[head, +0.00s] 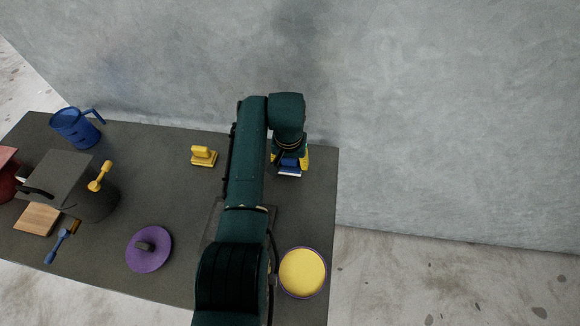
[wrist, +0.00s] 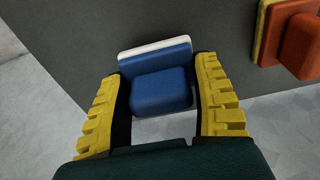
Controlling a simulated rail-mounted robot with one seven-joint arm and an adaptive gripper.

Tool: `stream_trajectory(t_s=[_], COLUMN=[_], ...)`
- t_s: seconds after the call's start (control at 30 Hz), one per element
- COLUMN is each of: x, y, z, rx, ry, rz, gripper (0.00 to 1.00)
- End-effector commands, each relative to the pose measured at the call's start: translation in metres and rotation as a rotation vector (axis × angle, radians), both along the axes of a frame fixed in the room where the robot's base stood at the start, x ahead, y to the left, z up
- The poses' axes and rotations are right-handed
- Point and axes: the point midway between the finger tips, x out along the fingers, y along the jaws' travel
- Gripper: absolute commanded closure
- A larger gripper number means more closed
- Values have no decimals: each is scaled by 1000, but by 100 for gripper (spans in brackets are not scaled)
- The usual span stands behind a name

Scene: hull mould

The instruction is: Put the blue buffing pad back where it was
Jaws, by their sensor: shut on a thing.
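The blue buffing pad (head: 290,167) has a blue grip block and a white face, and is near the far right part of the dark table. In the wrist view the pad (wrist: 158,88) sits between the two yellow fingers of my gripper (wrist: 162,95), its white edge facing away from them. My gripper (head: 290,160) is shut on the pad's grip block. In the head view my arm hides part of the table beside it. I cannot tell whether the pad touches the table.
A yellow pad (head: 204,156) stands to the left on the dark table (head: 180,200). An orange block on a yellow base (wrist: 297,42) is near in the wrist view. A purple lid (head: 149,249), yellow-topped disc (head: 302,272) and blue jug (head: 76,128) stand apart. A wall rises behind.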

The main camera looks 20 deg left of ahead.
Motion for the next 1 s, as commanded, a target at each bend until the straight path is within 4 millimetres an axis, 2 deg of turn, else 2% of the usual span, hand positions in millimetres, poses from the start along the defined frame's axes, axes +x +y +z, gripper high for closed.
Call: stream_trajectory(t_s=[0.03,0.07,0.4,0.43,0.5,0.53,0.83,0.93,1.0], x=[0,0,0,0,0,0,0,0,-2], y=[0,0,0,0,0,0,0,0,0], z=[-12,-13,-17,-16,-16,-15,-13,-1,14], rx=[0,0,0,0,0,0,0,1,1], ry=[1,0,-1,-1,-1,-1,-1,-3,-4], rz=[0,0,0,0,0,0,0,0,0], gripper=[68,68,68,28,15,12,12,12,12])
